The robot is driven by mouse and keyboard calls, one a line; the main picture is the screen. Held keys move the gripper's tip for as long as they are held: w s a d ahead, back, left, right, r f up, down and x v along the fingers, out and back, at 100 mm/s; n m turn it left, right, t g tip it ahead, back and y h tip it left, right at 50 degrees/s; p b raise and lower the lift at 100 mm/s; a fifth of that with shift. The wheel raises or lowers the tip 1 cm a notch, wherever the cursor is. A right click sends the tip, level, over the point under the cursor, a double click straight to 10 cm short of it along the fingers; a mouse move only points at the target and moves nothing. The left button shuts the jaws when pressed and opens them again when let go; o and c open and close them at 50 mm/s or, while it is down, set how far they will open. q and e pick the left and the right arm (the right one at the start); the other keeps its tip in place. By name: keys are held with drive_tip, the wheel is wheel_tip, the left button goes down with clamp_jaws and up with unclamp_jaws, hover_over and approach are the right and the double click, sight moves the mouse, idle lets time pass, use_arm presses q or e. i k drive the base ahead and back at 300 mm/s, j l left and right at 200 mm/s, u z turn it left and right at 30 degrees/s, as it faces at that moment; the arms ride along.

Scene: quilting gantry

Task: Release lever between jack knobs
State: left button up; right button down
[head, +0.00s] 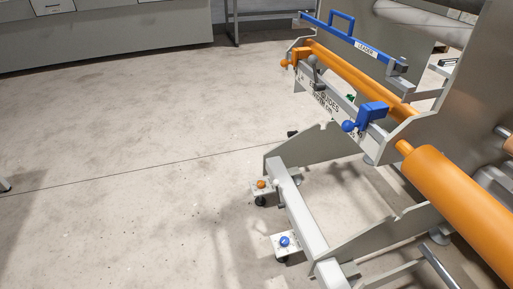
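On the gantry's upper beam, an orange ball knob (284,63) sits at the far end and a blue ball knob (348,126) sits by a blue block (373,112). A grey ball-topped lever (312,60) stands between them, closer to the orange one. Lower down, an orange knob (261,184) and a blue knob (284,241) sit on small plates over dark feet along the base rail. I cannot tell which pair are the jack knobs. Neither gripper is in view.
A blue bar with a handle (342,22) and an orange roller (455,195) belong to the gantry on the right. Grey side plates (320,143) stick out low. A grey cabinet (105,36) stands at the back. The concrete floor (130,150) on the left is clear.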

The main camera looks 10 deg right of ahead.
sight(277, 182)
drive_tip(key=i+j, duration=0.15)
drive_tip(key=i, duration=0.45)
drive_tip(key=i+j+u, duration=0.1)
drive_tip(key=i, duration=0.55)
